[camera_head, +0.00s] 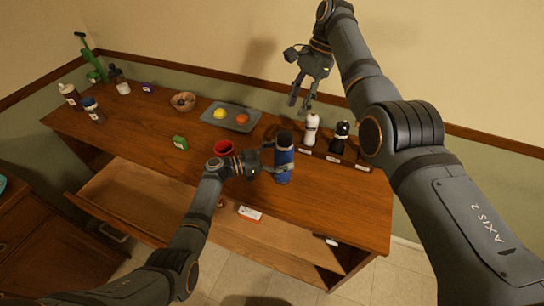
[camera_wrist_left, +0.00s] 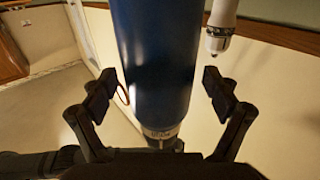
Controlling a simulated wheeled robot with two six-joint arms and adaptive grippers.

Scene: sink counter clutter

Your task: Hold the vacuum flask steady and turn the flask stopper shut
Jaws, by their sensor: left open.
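The blue vacuum flask (camera_head: 284,167) stands upright near the front edge of the wooden counter. Its dark stopper (camera_head: 284,140) is on top; I cannot tell how far it is turned. My left gripper (camera_head: 279,160) reaches in from the left with its fingers on either side of the flask body. In the left wrist view the flask (camera_wrist_left: 157,60) stands between the open fingers (camera_wrist_left: 160,97), with a gap visible on both sides. My right gripper (camera_head: 299,105) hangs above the back of the counter, behind the flask, with its fingers apart and nothing between them.
A white bottle (camera_head: 311,130) and a black bottle (camera_head: 340,138) stand right of the flask. A red bowl (camera_head: 223,148) sits left of it, near my left wrist. A grey tray (camera_head: 245,127) with yellow and orange items lies behind. The counter's front right is clear.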

